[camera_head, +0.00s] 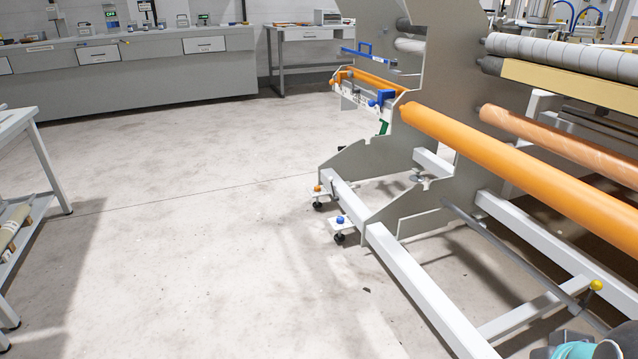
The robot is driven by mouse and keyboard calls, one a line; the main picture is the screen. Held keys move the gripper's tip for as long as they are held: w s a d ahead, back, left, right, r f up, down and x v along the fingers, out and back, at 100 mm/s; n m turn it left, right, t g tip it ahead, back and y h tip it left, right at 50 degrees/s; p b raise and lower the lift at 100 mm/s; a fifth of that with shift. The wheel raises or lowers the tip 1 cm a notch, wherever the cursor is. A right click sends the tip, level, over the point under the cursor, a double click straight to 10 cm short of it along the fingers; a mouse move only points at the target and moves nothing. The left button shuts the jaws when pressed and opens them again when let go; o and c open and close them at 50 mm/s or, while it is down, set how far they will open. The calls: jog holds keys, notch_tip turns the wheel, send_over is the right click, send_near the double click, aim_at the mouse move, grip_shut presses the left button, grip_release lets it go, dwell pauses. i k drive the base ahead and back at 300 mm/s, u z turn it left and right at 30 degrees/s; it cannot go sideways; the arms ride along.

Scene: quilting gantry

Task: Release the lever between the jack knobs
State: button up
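An orange-topped knob (317,188) and a blue-topped knob (340,219) stand above small dark casters at the near-left feet of the quilting gantry (405,205). They look like the jack knobs, but I cannot be sure. I cannot make out a lever between them at this size. A yellow ball knob (596,285) sits near the lower right of the frame, by a long grey bar; I cannot tell whether it belongs to a lever. My gripper is not in view. A teal and grey rounded part at the bottom right corner seems to be my arm.
An orange roller (520,155) and white frame beams (415,285) fill the right side, with beams low over the floor. Open concrete floor (200,220) lies at centre and left. A white rack (45,165) stands at left, and a grey counter (130,75) at the back.

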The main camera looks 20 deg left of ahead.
aim_at(330, 178)
jog(key=u, duration=0.45)
jog(key=i, duration=0.9)
jog(key=u, duration=0.95)
jog(key=i, duration=2.65)
jog(key=z, duration=0.75)
